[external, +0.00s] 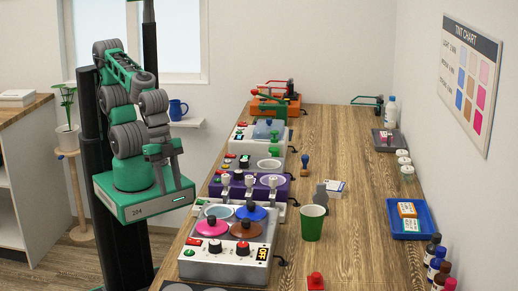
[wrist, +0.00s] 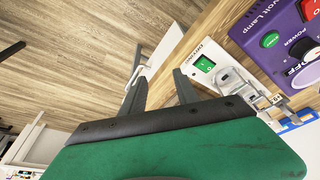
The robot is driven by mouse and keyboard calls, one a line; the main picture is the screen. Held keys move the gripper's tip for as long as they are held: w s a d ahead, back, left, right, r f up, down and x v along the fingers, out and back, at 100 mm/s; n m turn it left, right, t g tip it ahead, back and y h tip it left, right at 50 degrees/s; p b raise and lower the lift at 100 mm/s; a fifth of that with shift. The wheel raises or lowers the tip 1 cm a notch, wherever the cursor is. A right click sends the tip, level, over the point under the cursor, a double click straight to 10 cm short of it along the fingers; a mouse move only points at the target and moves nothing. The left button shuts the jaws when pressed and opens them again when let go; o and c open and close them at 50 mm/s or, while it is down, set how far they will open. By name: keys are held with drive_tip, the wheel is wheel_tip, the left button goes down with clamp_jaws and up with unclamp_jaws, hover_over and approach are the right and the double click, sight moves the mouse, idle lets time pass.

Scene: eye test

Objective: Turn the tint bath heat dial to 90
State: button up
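The grey appliance (external: 205,268) at the near left of the bench in the external view carries several coloured round pots and looks like the tint bath. The labels and dial settings are too small to read. In the wrist view my gripper (wrist: 160,73) is open and empty, its two dark fingers apart. My arm is folded left of the bench, clear of the appliance. The wrist view does not show this appliance.
A purple lamp unit (external: 289,186) stands behind it, with its power knob (wrist: 302,62) in the wrist view. A green cup (external: 313,224) and red stamp (external: 316,281) stand to the right. A blue tray (external: 390,229) lies farther right. Some bare bench (external: 350,250) lies between.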

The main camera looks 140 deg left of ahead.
drive_tip(key=shift+o, duration=1.3)
drive_tip(key=w+d+r+p, duration=0.1)
drive_tip(key=w+r+p, duration=0.3)
drive_tip(key=w+r, duration=0.5)
drive_tip(key=shift+w+d+r+n+g, duration=0.2)
drive_tip(key=shift+w+n+g, duration=0.15)
drive_tip(key=shift+w, duration=0.2)
drive_tip(key=w+r+p, duration=0.3)
drive_tip(key=w+r, duration=0.1)
drive_tip(key=w, duration=0.5)
drive_tip(key=n+g+p, duration=0.1)
drive_tip(key=g+p, duration=0.2)
drive_tip(key=p, duration=0.4)
hover_over(242, 244)
drive_tip(key=shift+t, duration=0.25)
wheel_tip(242, 244, down, 5)
drive_tip(key=shift+a+r, duration=0.15)
drive_tip(key=shift+f, duration=0.4)
wheel_tip(242, 244, down, 6)
drive_tip(key=b, duration=0.4)
drive_tip(key=shift+f, duration=0.9)
drive_tip(key=shift+c, duration=0.4)
clamp_jaws()
